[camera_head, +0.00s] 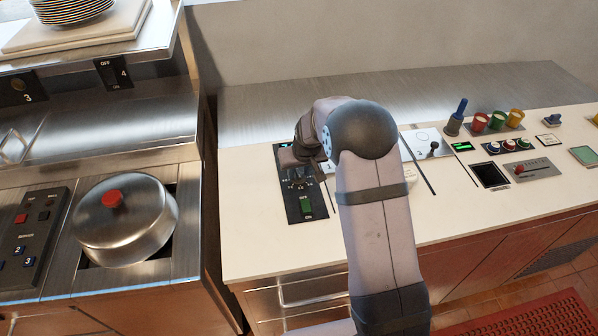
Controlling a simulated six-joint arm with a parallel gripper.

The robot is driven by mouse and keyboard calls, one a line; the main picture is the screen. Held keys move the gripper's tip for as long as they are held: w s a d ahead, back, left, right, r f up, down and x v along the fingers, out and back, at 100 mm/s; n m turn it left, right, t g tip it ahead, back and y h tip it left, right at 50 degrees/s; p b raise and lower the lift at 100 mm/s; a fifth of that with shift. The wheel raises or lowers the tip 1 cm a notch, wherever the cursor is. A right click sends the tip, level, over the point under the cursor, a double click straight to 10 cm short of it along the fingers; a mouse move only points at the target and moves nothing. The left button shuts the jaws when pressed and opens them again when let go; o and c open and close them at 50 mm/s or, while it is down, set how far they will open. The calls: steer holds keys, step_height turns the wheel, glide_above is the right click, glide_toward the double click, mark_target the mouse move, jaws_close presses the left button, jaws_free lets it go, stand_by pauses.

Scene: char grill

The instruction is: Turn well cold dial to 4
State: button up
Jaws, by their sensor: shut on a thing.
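My gripper (303,160) is over the top half of a black control panel (288,202) on the white counter. It is shut on what appears to be the dial on that panel; the gripper and wrist hide the dial itself. Pale scale marks show on the panel just below the fingers, but I cannot read them or the dial's setting. A green switch (306,206) marked OFF sits on the lower part of the panel. A small green display shows partly at the panel's upper left.
Right of my arm are a small lever (433,150), a blue-handled tool (457,118), colored cups (498,121) and a slider panel (531,169). On the left stand a lidded pot (125,222) and a button panel (33,240). A gap separates the two counters.

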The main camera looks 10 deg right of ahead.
steer(key=n+b, duration=0.2)
steer(key=n+y+b, duration=0.1)
steer(key=n+b, duration=0.1)
steer(key=b, duration=0.1)
steer(key=shift+w+d+f+y, duration=0.1)
steer(key=shift+d+f+y, duration=0.05)
steer(key=shift+f+y, duration=0.2)
steer(key=n+b, duration=0.2)
steer(key=n+g+y+b, duration=0.1)
steer(key=n+b, duration=0.1)
steer(key=shift+d+r+n, duration=0.15)
steer(key=shift+r+n, duration=0.05)
steer(key=shift+n, duration=0.1)
steer(key=n+g, duration=0.1)
steer(key=n, duration=0.1)
steer(key=n+g+y, duration=0.1)
steer(key=n, duration=0.1)
steer(key=shift+w+r+n, duration=0.15)
steer(key=shift+r+n, duration=0.05)
steer(key=shift+n, duration=0.1)
steer(key=shift+n+g+y+p, duration=0.25)
steer(key=shift+n+g+p, duration=0.15)
steer(key=shift+n+p, duration=0.55)
steer(key=shift+w+n+g+p, duration=0.1)
steer(key=shift+n+g+p, duration=0.3)
steer(key=shift+n, duration=0.55)
steer(key=shift+f, duration=0.1)
steer(key=o, duration=1)
